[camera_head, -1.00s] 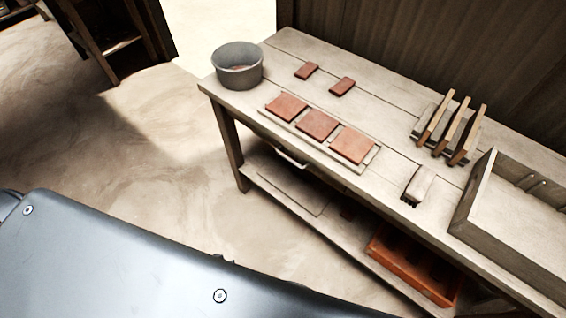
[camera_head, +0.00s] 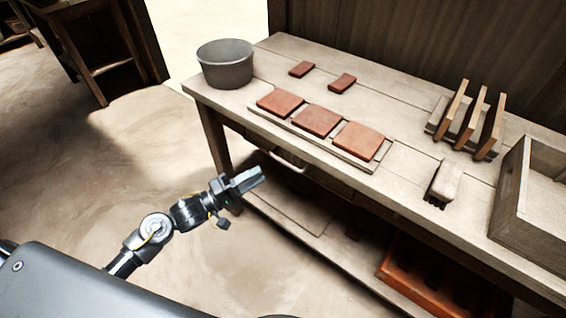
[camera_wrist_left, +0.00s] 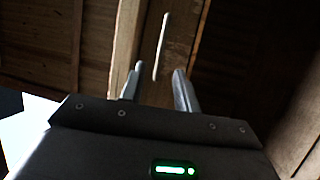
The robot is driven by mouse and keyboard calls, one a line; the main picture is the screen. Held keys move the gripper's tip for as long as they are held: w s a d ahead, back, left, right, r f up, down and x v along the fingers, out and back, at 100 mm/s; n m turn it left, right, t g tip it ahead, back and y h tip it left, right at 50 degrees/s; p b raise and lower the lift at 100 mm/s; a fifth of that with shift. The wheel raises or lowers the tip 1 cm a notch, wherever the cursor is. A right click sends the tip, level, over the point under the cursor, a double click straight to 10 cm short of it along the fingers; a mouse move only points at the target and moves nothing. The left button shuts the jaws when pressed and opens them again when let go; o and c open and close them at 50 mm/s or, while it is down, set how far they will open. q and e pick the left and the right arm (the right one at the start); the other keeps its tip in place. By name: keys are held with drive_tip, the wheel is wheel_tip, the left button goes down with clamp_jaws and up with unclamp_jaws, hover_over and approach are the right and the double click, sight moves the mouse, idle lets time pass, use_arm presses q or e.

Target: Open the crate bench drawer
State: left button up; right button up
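The crate bench (camera_head: 415,190) stands across the right half of the head view. A drawer handle (camera_head: 290,160) shows under its front edge, below the tray of tiles; the drawer looks closed, though its front is mostly hidden. In the left wrist view the pale bar handle (camera_wrist_left: 162,46) lies ahead on a wooden front (camera_wrist_left: 178,60). My left gripper (camera_head: 250,180) is in front of the bench, just left of and below the handle, apart from it. Its two fingers (camera_wrist_left: 158,88) are spread with nothing between them. My right gripper is not in view.
On the bench top are a grey bucket (camera_head: 226,66), a board (camera_head: 330,147) with red tiles (camera_head: 317,121), a brush (camera_head: 446,180), a wooden rack (camera_head: 468,125) and a wooden box (camera_head: 510,190). An orange crate (camera_head: 425,290) sits on the lower shelf (camera_head: 300,235).

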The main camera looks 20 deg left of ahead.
sight(283, 161)
use_arm(q)
drive_tip(key=x, duration=0.9)
drive_tip(key=shift+w+d, duration=0.1)
clamp_jaws()
